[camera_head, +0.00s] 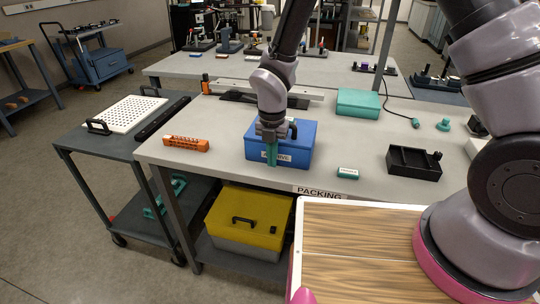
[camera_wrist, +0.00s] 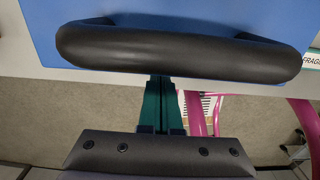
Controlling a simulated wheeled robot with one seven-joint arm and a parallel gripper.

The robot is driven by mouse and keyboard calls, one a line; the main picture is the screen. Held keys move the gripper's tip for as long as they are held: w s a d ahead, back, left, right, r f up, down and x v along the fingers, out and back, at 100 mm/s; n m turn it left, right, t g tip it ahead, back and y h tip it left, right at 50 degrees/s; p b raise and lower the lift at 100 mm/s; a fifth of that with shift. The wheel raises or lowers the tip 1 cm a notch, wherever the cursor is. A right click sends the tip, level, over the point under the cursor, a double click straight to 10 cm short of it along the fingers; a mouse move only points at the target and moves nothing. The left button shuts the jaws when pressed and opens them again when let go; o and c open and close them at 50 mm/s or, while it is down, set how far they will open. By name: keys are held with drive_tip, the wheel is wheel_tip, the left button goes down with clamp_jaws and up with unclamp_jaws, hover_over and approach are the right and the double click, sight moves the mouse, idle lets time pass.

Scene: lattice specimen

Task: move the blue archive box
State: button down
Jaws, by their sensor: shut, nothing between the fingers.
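The blue archive box (camera_head: 298,146) stands on the packing bench, with a black handle on top and a white label on its front, partly covered by my fingers. My gripper (camera_head: 271,160) is shut and empty, pointing down at the box's near side. In the wrist view, the box's blue top (camera_wrist: 200,15) and black handle (camera_wrist: 180,52) fill the upper part. My green fingers (camera_wrist: 162,100) reach up to the handle's lower edge there, their tips hidden by it. I cannot tell whether they touch the box.
An orange case (camera_head: 186,143) lies left of the box. A small green-and-white box (camera_head: 347,173) and a black tray (camera_head: 413,163) stand to the right, a teal case (camera_head: 358,103) behind. A yellow-lidded bin (camera_head: 248,218) is below the bench; a grey cart (camera_head: 100,145) stands left.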

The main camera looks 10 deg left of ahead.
drive_tip(key=shift+w, duration=0.65)
drive_tip(key=shift+w, duration=0.15)
drive_tip(key=w+d, duration=0.1)
drive_tip(key=w, duration=0.5)
drive_tip(key=w+d, duration=0.1)
drive_tip(key=w, duration=1.2)
drive_tip(key=shift+w+d, duration=0.25)
drive_tip(key=shift+d, duration=0.15)
drive_tip(key=shift+s, duration=0.1)
